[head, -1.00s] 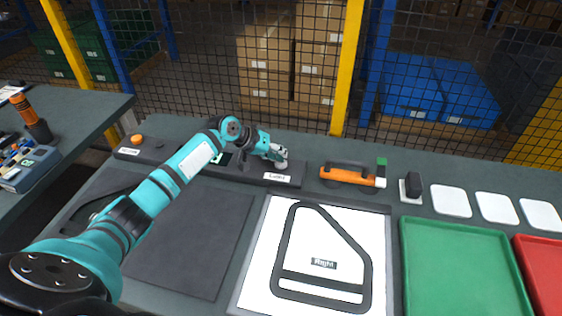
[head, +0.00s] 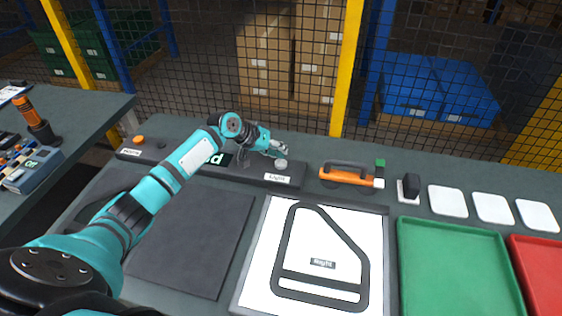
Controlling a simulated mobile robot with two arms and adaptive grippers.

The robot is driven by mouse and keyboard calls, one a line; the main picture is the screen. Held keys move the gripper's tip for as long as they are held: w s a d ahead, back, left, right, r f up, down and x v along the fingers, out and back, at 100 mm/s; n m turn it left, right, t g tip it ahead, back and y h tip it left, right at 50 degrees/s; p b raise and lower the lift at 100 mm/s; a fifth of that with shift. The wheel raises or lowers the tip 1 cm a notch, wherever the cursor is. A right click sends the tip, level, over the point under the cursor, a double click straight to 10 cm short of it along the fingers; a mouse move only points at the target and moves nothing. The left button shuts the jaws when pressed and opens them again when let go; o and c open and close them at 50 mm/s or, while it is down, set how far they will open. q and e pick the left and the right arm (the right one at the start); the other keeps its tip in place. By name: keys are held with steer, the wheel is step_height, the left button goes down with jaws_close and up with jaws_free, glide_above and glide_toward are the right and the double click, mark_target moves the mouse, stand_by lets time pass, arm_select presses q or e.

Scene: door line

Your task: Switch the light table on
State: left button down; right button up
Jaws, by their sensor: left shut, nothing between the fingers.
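The light table (head: 258,238) is a bright white panel in a grey frame, front middle; a black door-shaped frame (head: 364,262) with a tag reading "Right" lies on it. Behind it is a dark control bar (head: 298,173) with a round pale button (head: 281,164) above a label reading "Light". My left gripper (head: 283,148) is shut and empty, just behind and above this button; it seems apart from it. My left arm hides part of the bar and of a dark display with pale letters (head: 217,159). My right gripper is out of view.
An orange button (head: 138,139) sits at the bar's left end. Right of the bar are an orange-black tool (head: 347,174), a small black block (head: 408,187), white square pads (head: 447,202), a green tray (head: 455,270) and a red tray (head: 540,275). A mesh fence stands behind.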

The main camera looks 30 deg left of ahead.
mark_target(280, 161)
arm_select(q)
steer(key=shift+r+p, duration=2.1)
steer(key=shift+r, duration=0.35)
steer(key=shift+r, duration=0.1)
